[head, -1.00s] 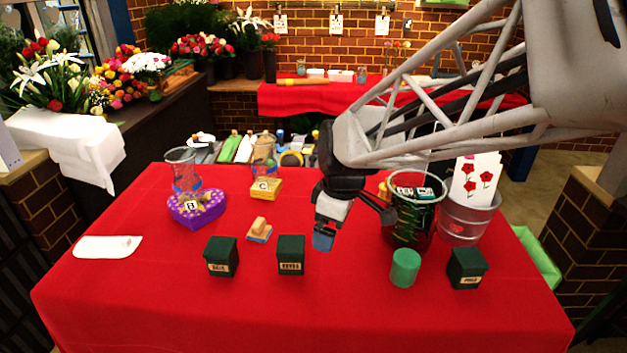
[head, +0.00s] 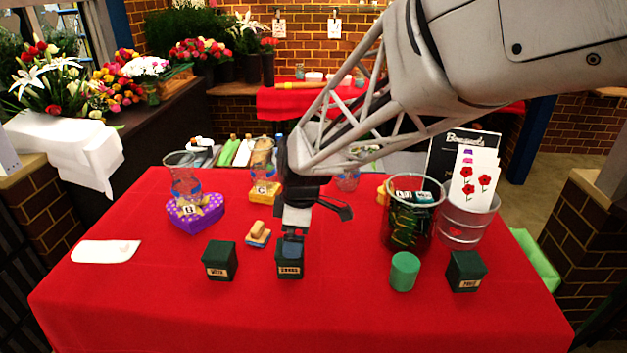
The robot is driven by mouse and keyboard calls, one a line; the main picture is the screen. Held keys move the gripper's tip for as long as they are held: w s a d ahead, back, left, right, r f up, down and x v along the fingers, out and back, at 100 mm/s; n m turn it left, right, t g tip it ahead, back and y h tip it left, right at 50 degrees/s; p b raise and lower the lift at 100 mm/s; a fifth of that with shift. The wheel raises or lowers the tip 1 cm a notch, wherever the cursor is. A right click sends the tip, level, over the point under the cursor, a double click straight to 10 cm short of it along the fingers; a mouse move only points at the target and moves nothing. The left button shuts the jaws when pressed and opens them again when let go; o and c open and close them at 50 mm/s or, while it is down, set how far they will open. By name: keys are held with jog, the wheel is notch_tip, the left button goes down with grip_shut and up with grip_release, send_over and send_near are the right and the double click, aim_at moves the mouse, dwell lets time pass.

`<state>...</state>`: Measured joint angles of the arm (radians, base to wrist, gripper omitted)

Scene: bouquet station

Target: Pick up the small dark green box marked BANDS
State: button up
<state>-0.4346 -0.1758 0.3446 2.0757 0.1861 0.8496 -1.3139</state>
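Three small dark green boxes with pale labels stand in a row on the red table. The middle one (head: 289,268) has a label that seems to read BANDS, though the print is small. The left box (head: 219,261) seems to be marked WICK or WIRE, and the right box (head: 466,272) seems to read PINS. My gripper (head: 291,248) points down at the middle box, its blue-grey tip overlapping the box's top and upper front. I cannot tell whether it touches the box or how far apart the fingers are. The box's top is partly hidden.
A small sponge-like block (head: 258,234) lies left of my gripper. A purple heart box (head: 196,214) is at left. The table's front is clear.

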jog(key=shift+a+f, duration=0.15)
jog(key=shift+f, duration=0.65)
jog(key=shift+f, duration=0.1)
jog(key=shift+a+f, duration=0.2)
jog(key=shift+f, duration=0.6)
jog(key=shift+a+f, duration=0.15)
jog(key=shift+f, duration=0.7)
jog(key=shift+a+f, duration=0.2)
jog(key=shift+f, duration=0.6)
jog(key=shift+c, duration=0.2)
jog(key=c, duration=1)
jog(key=shift+r, duration=0.15)
